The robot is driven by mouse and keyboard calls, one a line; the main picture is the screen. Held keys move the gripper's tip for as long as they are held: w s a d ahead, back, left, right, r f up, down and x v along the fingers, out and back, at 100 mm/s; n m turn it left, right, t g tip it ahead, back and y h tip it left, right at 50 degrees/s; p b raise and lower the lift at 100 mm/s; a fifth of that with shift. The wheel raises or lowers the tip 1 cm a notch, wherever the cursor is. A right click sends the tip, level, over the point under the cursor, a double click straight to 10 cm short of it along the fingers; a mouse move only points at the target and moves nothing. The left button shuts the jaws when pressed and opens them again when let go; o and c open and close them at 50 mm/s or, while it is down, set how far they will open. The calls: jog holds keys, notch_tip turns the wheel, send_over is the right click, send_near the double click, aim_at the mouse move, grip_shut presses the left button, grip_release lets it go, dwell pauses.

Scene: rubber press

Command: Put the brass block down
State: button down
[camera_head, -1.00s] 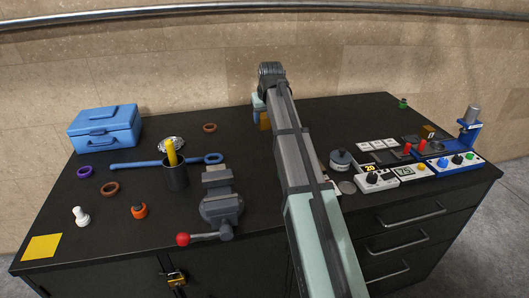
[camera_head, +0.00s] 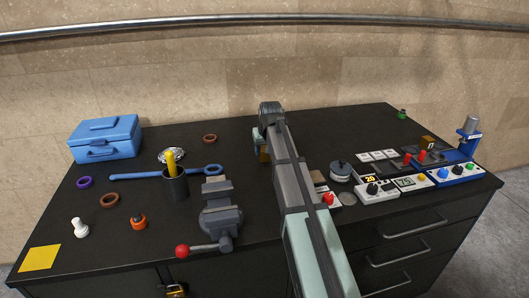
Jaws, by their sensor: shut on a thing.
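The brass block (camera_head: 264,154) shows as a small gold-brown patch just under my gripper (camera_head: 262,146), at the back middle of the bench. My gripper is shut on it. The arm links hide most of the block and the fingertips. The block is low, at or near the dark bench top (camera_head: 245,150); I cannot tell whether it touches.
At left are a blue toolbox (camera_head: 105,138), a cup (camera_head: 174,186), a blue wrench and a vise (camera_head: 219,212). At right are control boxes (camera_head: 377,190), a second small brass-coloured block (camera_head: 428,142) and a blue press (camera_head: 468,138).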

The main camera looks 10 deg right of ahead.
jog(key=shift+f, duration=0.6)
jog(key=shift+f, duration=0.15)
jog(key=c, duration=0.5)
grip_release()
jog(key=v, duration=1.2)
